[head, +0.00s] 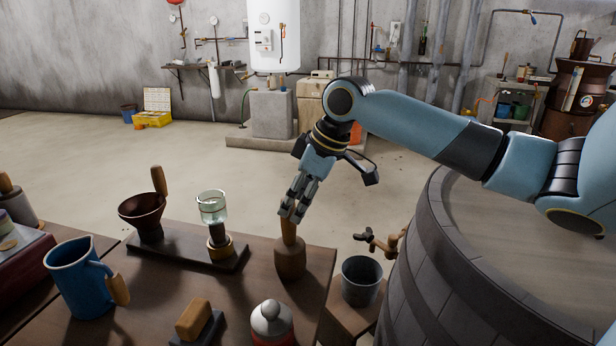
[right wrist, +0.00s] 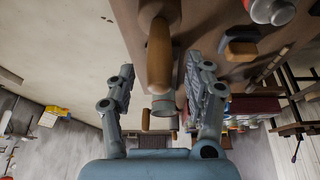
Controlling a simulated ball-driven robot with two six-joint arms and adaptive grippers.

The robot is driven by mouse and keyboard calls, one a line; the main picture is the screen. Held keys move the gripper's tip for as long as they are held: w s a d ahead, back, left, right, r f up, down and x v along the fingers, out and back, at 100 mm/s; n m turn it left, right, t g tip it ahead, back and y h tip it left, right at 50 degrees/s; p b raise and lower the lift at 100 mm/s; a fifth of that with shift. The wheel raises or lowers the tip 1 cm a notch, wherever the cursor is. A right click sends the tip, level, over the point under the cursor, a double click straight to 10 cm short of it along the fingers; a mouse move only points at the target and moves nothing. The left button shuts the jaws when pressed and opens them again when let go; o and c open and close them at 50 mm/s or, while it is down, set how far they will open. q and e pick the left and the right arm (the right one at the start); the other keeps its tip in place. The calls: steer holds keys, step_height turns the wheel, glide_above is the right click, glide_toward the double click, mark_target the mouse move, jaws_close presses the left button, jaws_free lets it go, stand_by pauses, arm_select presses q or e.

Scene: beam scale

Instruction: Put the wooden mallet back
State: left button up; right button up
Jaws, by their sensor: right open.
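The wooden mallet (head: 289,259) stands upright on its head near the right edge of the dark wooden table, handle pointing up. My right gripper (head: 293,210) is above it, pointing down, with its fingers at the top of the handle. In the right wrist view the mallet's handle (right wrist: 159,55) lies between the two spread fingers, with a visible gap on both sides. The gripper is open and holds nothing. The mallet's head is partly cut off at the top of that view. My left gripper is not in view.
A dark board (head: 172,250) carries a brown bowl (head: 142,211) and a glass cup (head: 211,207) left of the mallet. A blue jug (head: 77,280), a wooden-topped block (head: 194,318) and a red jar (head: 271,325) stand nearer. A bucket (head: 361,281) and barrel (head: 450,280) are right.

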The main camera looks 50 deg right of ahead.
steer(key=v, duration=0.6)
steer(key=shift+r+p, duration=0.35)
steer(key=shift+p, duration=0.1)
steer(key=shift+s, duration=0.2)
